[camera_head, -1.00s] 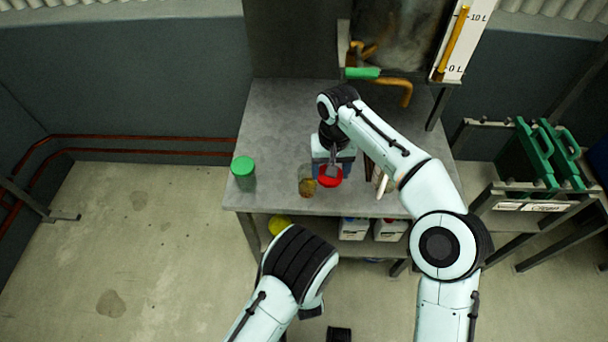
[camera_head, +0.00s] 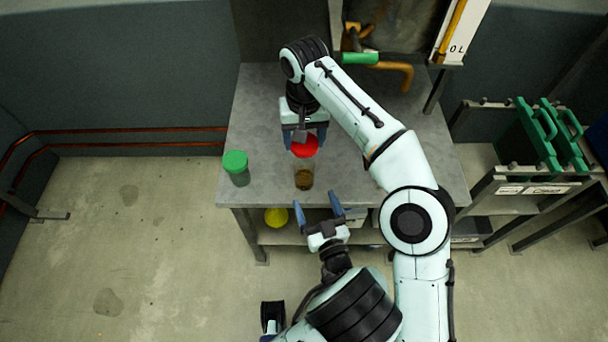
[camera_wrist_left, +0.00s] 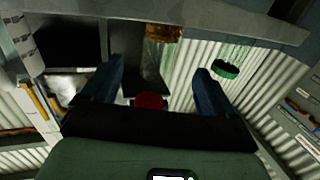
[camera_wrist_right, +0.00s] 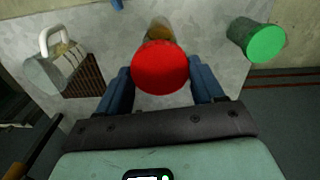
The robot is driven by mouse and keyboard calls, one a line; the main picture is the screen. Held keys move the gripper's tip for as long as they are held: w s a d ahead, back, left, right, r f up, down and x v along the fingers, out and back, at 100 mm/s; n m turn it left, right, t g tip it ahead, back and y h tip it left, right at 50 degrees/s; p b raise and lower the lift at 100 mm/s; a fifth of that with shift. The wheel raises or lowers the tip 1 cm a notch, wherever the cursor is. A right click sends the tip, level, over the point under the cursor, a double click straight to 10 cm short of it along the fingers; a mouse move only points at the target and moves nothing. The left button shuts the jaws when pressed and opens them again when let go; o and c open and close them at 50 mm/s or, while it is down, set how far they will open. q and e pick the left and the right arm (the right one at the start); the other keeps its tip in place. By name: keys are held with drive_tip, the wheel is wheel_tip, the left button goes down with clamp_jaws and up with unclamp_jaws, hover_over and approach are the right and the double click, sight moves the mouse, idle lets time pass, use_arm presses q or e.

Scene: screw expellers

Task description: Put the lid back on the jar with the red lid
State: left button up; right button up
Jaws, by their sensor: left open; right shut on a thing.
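The red lid (camera_head: 306,147) is held between the fingers of my right gripper (camera_head: 304,140), raised above the table. It fills the middle of the right wrist view (camera_wrist_right: 160,68), between the blue fingers. The open clear jar with brown contents (camera_head: 304,179) stands on the table, just in front of the lid in the head view. In the right wrist view its brown contents (camera_wrist_right: 160,32) show partly behind the lid. My left gripper (camera_head: 318,208) is open and empty, in front of the table edge, below the jar in the picture. The left wrist view shows the jar (camera_wrist_left: 165,33) upside down at the top.
A jar with a green lid (camera_head: 236,168) stands at the table's left front corner. A yellow object (camera_head: 276,217) is on the lower shelf. The table's (camera_head: 258,110) left rear is clear.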

use_arm(q)
drive_tip(key=x, duration=1.2)
drive_tip(key=shift+c, duration=0.3)
drive_tip(key=c, duration=1.4)
drive_tip(key=shift+c, duration=0.2)
use_arm(e)
hover_over(304, 174)
drive_tip(key=w, duration=0.3)
drive_tip(key=shift+s+f, duration=0.1)
drive_tip(key=shift+f, duration=2.45)
drive_tip(key=shift+f, duration=0.9)
drive_tip(key=shift+f, duration=0.5)
use_arm(q)
clamp_jaws()
use_arm(e)
drive_tip(key=m, duration=0.6)
drive_tip(key=shift+m, duration=0.3)
